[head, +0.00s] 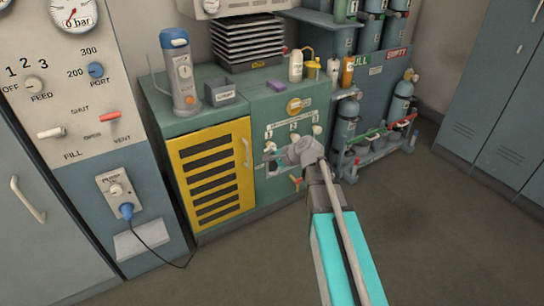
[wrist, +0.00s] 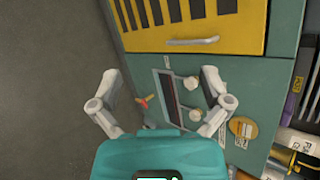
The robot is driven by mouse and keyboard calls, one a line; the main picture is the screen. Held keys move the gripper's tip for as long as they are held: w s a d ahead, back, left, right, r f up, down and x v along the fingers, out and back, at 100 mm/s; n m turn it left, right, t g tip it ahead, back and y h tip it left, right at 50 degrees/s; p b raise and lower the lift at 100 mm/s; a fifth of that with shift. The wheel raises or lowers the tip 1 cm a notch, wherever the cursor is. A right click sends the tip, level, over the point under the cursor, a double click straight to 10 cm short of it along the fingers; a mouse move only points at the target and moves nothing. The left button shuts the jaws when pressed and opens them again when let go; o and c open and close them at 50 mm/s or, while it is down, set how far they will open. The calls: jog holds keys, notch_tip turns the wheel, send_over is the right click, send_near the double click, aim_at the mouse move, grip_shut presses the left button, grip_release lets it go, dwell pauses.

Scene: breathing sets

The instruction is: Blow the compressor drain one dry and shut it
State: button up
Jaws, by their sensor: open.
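The compressor cabinet has a green front panel (head: 285,110) with small numbered cream knobs in a row. In the wrist view two cream knobs (wrist: 192,84) lie beside a dark slot (wrist: 168,95). A small red and yellow fitting (head: 297,183) sits low on the panel. It also shows in the wrist view (wrist: 142,101). My gripper (head: 284,157) is open in front of the panel, its fingers spread wide and holding nothing.
A yellow louvred door (head: 212,172) is left of the panel. A blue-topped flask (head: 178,70), a grey box (head: 220,92) and bottles (head: 296,66) stand on top. Cylinders (head: 402,100) stand in a rack to the right. The floor (head: 420,240) in front is clear.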

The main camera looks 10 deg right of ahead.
jog(key=w+d+f+m+t+b, duration=0.4)
jog(key=w+f+m+b, duration=0.4)
jog(key=b, duration=0.5)
jog(key=w+d+f+m+t+b, duration=0.5)
jog(key=w+f+m+b, duration=0.3)
jog(key=m+b, duration=0.4)
jog(key=shift+w+d+f+m+t+h+b, duration=0.3)
jog(key=shift+w+d+f+m+h+b, duration=0.1)
jog(key=shift+w+d+b, duration=0.55)
jog(key=shift+a, duration=0.1)
jog(key=shift+x, duration=6.75)
jog(key=c, duration=1.2)
